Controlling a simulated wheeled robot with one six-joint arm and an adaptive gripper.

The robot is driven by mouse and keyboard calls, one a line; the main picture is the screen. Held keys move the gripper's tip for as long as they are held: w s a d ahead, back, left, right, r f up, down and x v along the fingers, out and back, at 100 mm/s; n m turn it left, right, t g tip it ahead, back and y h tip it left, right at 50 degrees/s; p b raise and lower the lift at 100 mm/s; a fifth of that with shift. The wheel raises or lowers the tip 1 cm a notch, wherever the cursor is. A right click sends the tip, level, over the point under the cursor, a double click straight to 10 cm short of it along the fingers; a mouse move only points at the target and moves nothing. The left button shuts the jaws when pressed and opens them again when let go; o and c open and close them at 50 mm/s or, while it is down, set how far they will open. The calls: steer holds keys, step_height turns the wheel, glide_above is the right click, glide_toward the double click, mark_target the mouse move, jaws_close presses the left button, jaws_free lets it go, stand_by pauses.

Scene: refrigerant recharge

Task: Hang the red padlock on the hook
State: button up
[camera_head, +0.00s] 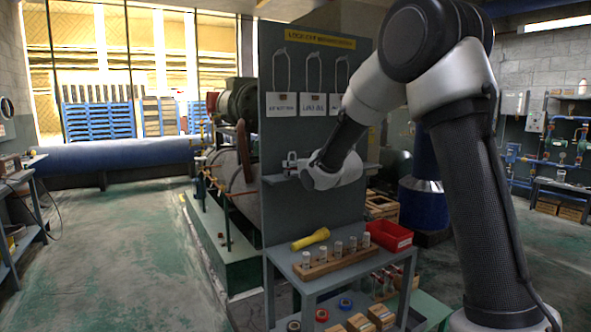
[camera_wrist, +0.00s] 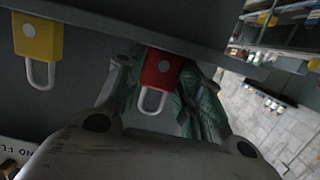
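The red padlock (camera_wrist: 160,70) is in the wrist view, at the edge of a grey shelf (camera_wrist: 110,22), its pale shackle pointing down in the picture. My gripper (camera_wrist: 158,82) has its green-padded fingers on both sides of the padlock. Whether the pads touch it is unclear. The red padlock cannot be made out there. I cannot clearly pick out an empty hook.
A yellow padlock (camera_wrist: 38,40) is at the same shelf edge, left of the red one. White tags (camera_head: 281,105) hang on the board. Below stands a grey table (camera_head: 345,272) with a yellow flashlight (camera_head: 310,239), a wooden rack and a red bin (camera_head: 389,236). Open floor lies left.

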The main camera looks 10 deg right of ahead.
steer(key=shift+c, duration=1.1)
steer(key=shift+r, duration=0.15)
steer(key=shift+r, duration=0.75)
steer(key=shift+s, duration=0.15)
steer(key=f+v, duration=0.1)
steer(key=v, duration=0.7)
steer(key=shift+s+f, duration=0.2)
steer(key=shift+f, duration=0.2)
steer(key=shift+s+d, duration=0.1)
steer(key=shift+d, duration=0.05)
